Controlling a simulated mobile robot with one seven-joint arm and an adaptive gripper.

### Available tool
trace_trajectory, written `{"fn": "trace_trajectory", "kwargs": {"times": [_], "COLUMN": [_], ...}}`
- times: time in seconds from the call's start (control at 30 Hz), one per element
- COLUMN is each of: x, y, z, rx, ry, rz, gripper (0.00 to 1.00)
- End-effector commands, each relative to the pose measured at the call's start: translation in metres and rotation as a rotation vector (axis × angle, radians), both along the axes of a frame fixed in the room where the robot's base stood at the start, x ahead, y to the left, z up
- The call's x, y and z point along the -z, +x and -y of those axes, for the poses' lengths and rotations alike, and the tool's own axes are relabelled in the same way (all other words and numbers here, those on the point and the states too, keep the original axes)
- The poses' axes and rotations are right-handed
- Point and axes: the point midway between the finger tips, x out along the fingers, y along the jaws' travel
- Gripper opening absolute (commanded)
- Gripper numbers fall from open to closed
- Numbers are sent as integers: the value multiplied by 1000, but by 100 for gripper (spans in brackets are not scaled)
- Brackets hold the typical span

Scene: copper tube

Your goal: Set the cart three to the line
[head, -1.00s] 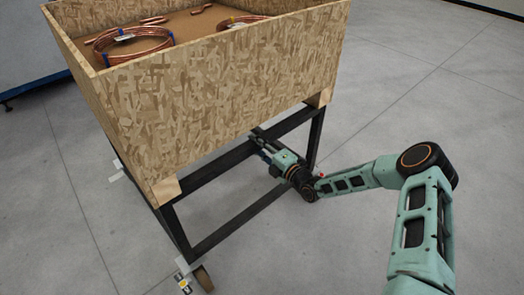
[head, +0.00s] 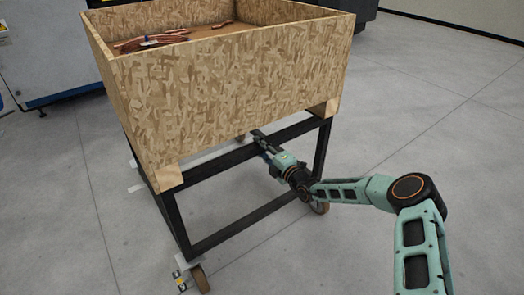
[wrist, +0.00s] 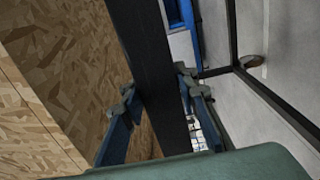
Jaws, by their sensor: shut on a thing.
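The cart is an open chipboard box (head: 230,95) on a black metal frame (head: 245,209) with caster wheels. Copper tube (head: 150,42) lies inside the box, mostly hidden by its walls. My gripper (head: 259,138) reaches under the box at the cart's near side and is shut on the frame's upper bar. In the wrist view, its fingers (wrist: 158,90) stand on both sides of that black bar (wrist: 150,60), beside the chipboard wall (wrist: 60,60). No cart number is readable.
White marks (head: 135,187) lie on the floor left of the cart. A white and blue machine (head: 55,50) stands at the back left, and a dark unit stands behind the box. The grey floor to the right (head: 440,130) is clear.

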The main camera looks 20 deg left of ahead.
Motion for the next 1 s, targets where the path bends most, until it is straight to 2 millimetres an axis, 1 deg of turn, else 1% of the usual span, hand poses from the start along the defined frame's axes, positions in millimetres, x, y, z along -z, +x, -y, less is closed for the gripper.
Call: {"fn": "trace_trajectory", "kwargs": {"times": [0.33,0.37,0.5,0.83,1.0], "x": [-1,-1,-1,0,0], "y": [0,0,0,-1,-9], "z": [-1,-1,-1,1,14], "rx": [-1,-1,-1,0,0], "ry": [3,2,2,0,0], "rz": [-2,-1,-1,-1,-1], "gripper": [0,31,46,46,46]}}
